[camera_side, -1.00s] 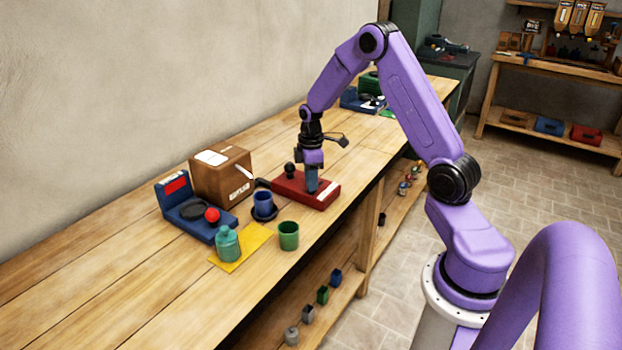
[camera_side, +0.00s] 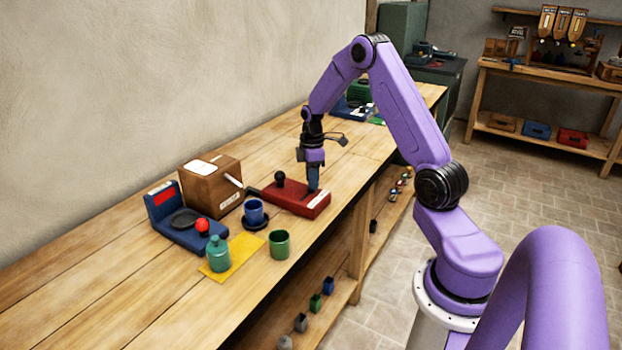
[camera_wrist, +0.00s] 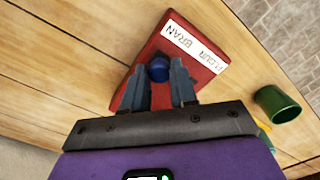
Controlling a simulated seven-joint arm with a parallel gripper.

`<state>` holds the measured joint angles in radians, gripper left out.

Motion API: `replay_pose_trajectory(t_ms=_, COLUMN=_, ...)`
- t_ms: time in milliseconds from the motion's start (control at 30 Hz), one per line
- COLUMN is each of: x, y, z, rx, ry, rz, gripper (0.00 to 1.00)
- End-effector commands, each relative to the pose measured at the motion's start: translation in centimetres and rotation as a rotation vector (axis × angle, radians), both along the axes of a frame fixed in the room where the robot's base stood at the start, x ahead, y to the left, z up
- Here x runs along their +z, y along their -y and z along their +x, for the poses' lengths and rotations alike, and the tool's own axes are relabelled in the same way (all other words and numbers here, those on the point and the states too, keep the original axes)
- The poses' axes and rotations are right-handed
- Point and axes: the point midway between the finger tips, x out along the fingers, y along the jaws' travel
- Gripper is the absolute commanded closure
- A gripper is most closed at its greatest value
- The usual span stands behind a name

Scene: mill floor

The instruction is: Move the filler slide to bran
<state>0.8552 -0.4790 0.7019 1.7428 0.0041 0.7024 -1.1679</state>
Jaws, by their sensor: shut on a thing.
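The filler (camera_side: 297,199) is a low red block near the bench's front edge, with a dark slot in its top. Its white label (camera_wrist: 193,46) reads FLOUR and BRAN. My gripper (camera_side: 313,187) points down at the right part of the block. In the wrist view my gripper (camera_wrist: 161,88) is shut on the dark blue slide knob (camera_wrist: 159,68), one finger on either side. There the knob is nearer the word BRAN than FLOUR. A separate black round knob (camera_side: 280,177) stands on the block's far left part. My fingers hide the slide in the side view.
Left of the filler are a blue cup (camera_side: 254,212), a green cup (camera_side: 279,244), a cardboard box (camera_side: 210,185), a blue scale (camera_side: 187,233) and a teal bottle (camera_side: 218,254) on a yellow sheet (camera_side: 244,250). The bench right of the filler is clear.

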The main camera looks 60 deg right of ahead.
Motion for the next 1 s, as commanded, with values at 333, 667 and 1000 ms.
replay_pose_trajectory(t_ms=333, x=0.1, y=0.5, z=0.0, rx=-0.004, ry=0.006, rz=-0.006, gripper=0.47)
replay_pose_trajectory(t_ms=667, x=2.8, y=0.4, z=0.1, rx=-0.003, ry=0.010, rz=-0.007, gripper=0.47)
replay_pose_trajectory(t_ms=1000, x=10.0, y=0.5, z=0.1, rx=-0.004, ry=0.011, rz=-0.008, gripper=0.47)
